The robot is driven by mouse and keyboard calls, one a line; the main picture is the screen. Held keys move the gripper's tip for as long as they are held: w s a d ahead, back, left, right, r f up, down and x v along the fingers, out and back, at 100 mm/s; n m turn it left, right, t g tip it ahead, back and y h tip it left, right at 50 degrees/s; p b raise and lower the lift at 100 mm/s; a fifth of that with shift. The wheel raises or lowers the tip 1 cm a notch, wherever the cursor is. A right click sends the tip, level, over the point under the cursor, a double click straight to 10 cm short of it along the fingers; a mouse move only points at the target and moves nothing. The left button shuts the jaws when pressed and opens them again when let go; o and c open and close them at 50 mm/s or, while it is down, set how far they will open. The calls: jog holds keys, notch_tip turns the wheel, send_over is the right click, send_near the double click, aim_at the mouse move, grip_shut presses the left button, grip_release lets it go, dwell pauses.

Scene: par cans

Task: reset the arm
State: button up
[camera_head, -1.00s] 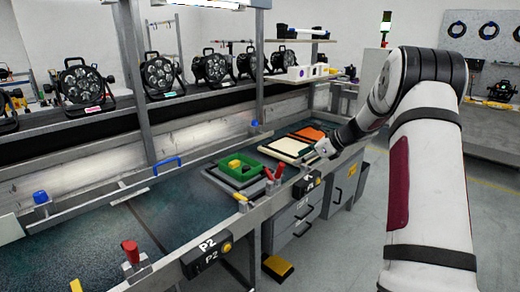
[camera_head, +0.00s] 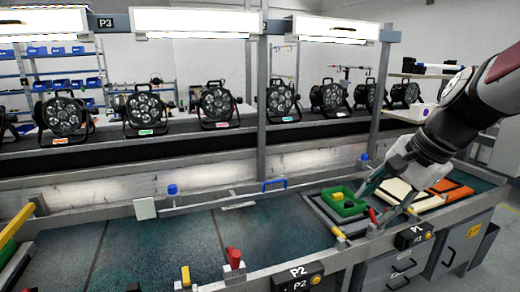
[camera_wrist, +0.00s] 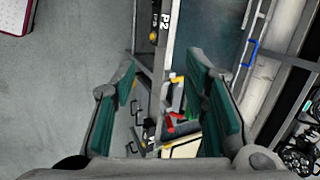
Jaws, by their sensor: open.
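My arm reaches in from the right edge of the head view. My gripper (camera_head: 384,190) points down and left, near the front edge of the workbench by the green tray. In the wrist view its two teal-padded fingers (camera_wrist: 162,78) stand wide apart with nothing held between them. Bench edge, floor and parts of the bench top show between and beyond the fingers. From these views I cannot tell how high the gripper is above the bench.
A green tray (camera_head: 343,203) with yellow pieces, a cream panel (camera_head: 398,192) and an orange panel (camera_head: 446,186) lie near the gripper. A red clamp (camera_head: 234,258) stands on the bench's front rail. Several par cans (camera_head: 216,104) line the back shelf.

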jog(key=s+a+n+h+p, duration=0.3)
jog(key=s+n, duration=0.9)
jog(key=s, duration=1.1)
jog(key=shift+s+a+r, duration=0.25)
jog(key=shift+a+r, duration=0.2)
